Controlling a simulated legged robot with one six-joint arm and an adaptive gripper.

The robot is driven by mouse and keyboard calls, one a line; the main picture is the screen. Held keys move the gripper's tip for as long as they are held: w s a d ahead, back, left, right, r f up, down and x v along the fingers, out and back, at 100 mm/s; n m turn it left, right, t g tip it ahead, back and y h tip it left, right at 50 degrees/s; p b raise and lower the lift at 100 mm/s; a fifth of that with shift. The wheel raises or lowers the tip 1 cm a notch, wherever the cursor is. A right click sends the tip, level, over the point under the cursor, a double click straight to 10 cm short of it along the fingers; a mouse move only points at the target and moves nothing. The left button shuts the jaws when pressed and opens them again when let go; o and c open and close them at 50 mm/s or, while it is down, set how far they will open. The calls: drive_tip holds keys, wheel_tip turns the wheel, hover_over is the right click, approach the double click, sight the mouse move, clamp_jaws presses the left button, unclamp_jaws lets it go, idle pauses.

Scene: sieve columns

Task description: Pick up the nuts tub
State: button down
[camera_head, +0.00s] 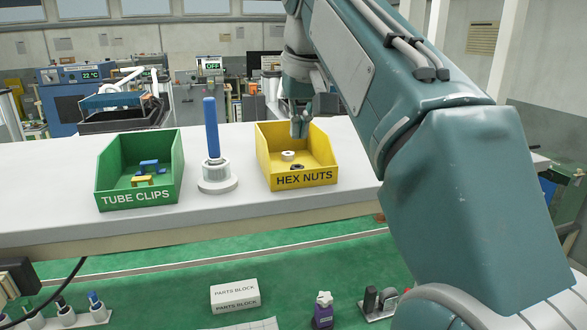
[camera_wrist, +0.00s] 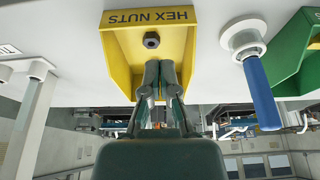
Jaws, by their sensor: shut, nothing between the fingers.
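The nuts tub is a yellow open bin labelled "HEX NUTS" (camera_head: 304,179) on the white bench. It also shows in the wrist view (camera_wrist: 120,58), label at the top. A pale ring-shaped nut (camera_head: 288,155) and a dark nut (camera_head: 297,167) lie inside; the dark nut also shows in the wrist view (camera_wrist: 151,40). My gripper (camera_head: 299,133) points down over the back part of the tub. In the wrist view its fingers (camera_wrist: 160,68) are close together and empty, in front of the tub floor. I cannot tell whether they touch the tub.
A green "TUBE CLIPS" tub (camera_head: 140,196) with blue and yellow clips stands at the left. A blue-handled upright tool in a white base (camera_head: 211,130) stands between the tubs. A white parts block (camera_head: 235,296) and a purple bottle (camera_head: 322,312) are on the nearer green surface.

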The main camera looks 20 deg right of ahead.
sight(300, 184)
drive_tip(key=x, duration=0.5)
drive_tip(key=d+x, duration=0.1)
drive_tip(key=x, duration=0.2)
drive_tip(key=shift+w+a+f, duration=0.15)
drive_tip(key=shift+a+f, duration=0.2)
drive_tip(key=shift+f, duration=0.05)
drive_tip(key=shift+d, duration=0.1)
drive_tip(key=shift+d, duration=0.15)
drive_tip(key=shift+s, duration=0.3)
drive_tip(key=s, duration=0.7)
drive_tip(key=shift+s, duration=0.25)
